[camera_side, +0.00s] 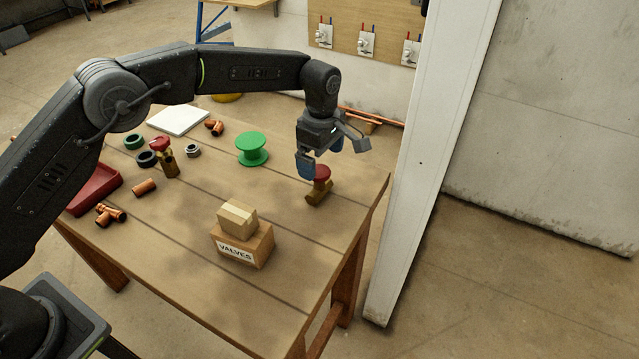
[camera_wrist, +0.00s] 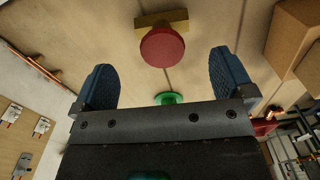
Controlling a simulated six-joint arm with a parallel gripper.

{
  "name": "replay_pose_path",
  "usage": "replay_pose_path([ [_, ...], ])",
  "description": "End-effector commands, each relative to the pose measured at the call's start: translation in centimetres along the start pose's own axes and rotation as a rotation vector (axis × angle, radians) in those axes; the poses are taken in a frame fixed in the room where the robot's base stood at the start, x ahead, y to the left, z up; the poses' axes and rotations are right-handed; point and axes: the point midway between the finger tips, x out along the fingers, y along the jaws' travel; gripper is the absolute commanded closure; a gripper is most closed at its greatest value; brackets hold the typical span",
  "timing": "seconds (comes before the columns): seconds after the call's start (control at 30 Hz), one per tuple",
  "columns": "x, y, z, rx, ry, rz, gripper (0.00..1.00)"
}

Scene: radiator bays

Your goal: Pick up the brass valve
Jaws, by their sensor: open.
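A brass valve (camera_side: 317,193) with a round red handle lies near the right end of the table. In the wrist view its red handle (camera_wrist: 162,47) shows centred across the gap between my fingers, partly hiding the brass body (camera_wrist: 147,22). My gripper (camera_side: 321,158) is open, with blue fingers, just above this valve; it appears empty. In the wrist view my gripper (camera_wrist: 162,62) has one finger on each side, neither visibly touching the valve. A second brass valve (camera_side: 170,166) with a red handle stands at the left of the table.
A green spool (camera_side: 252,150) stands left of my gripper. Stacked cardboard boxes (camera_side: 242,247), the lower marked VALVES, sit near the front. Copper fittings (camera_side: 145,187), dark rings and a red tray (camera_side: 95,190) lie left. A white post (camera_side: 430,160) rises beside the table's right edge.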

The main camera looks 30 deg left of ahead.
Motion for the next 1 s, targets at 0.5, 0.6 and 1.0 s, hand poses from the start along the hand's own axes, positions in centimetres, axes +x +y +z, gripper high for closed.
replay_pose_path([
  [0.5,5.9,-0.3,-0.2,0.001,0.001,-0.003,0.0],
  [0.6,7.2,-0.3,-0.2,0.001,0.0,-0.001,0.0],
  [1.0,8.0,-0.3,-0.2,0.001,0.0,0.002,0.05],
])
